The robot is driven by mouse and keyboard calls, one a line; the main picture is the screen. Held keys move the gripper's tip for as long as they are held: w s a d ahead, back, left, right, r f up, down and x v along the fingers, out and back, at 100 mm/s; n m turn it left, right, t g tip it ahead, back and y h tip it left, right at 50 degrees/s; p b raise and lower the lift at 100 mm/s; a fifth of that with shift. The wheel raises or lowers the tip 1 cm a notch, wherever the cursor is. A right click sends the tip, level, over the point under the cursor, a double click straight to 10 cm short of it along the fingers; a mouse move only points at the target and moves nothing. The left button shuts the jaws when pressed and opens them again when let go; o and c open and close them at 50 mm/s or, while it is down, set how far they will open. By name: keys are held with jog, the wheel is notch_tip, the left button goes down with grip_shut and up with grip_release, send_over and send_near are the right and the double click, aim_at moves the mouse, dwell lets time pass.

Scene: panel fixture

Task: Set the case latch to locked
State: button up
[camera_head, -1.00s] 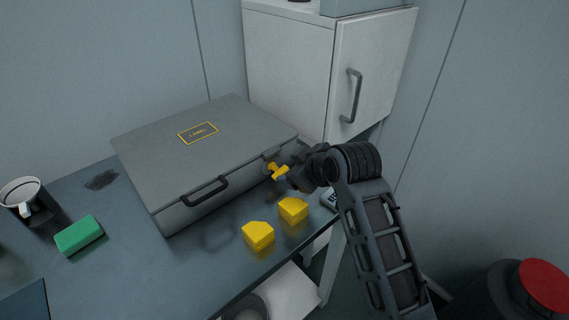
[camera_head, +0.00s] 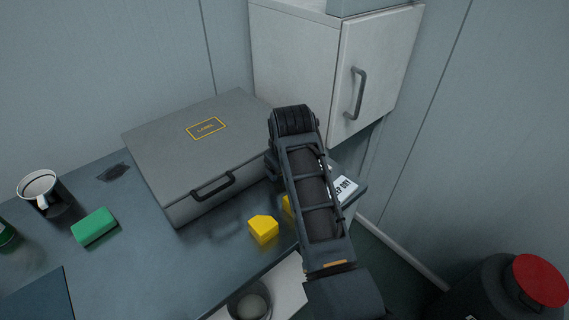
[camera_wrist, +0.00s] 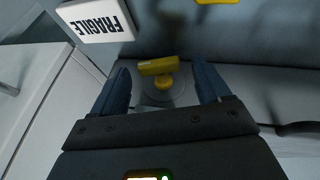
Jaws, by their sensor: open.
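The grey case (camera_head: 175,150) lies closed on the table, with a dark carry handle (camera_head: 212,186) on its front. Its yellow latch (camera_wrist: 160,67) shows in the wrist view as a short bar on a round grey base. The bar lies nearly crosswise, between my two fingers. My gripper (camera_wrist: 165,85) is open, with one finger on each side of the latch and visible gaps to it. In the head view my arm hides both the latch and the gripper. I cannot tell from the bar alone which setting it is in.
Yellow blocks (camera_head: 263,229) lie in front of the case. A green block (camera_head: 94,226) and a mug (camera_head: 43,190) stand left. A white cabinet (camera_head: 335,70) rises behind. A white box marked FRAGILE (camera_wrist: 97,19) is near the gripper in the wrist view.

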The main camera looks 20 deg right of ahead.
jog(key=shift+w+f, duration=0.2)
jog(key=shift+f, duration=0.1)
jog(key=shift+c, duration=0.4)
jog(key=c, duration=1)
jog(key=shift+o, duration=0.2)
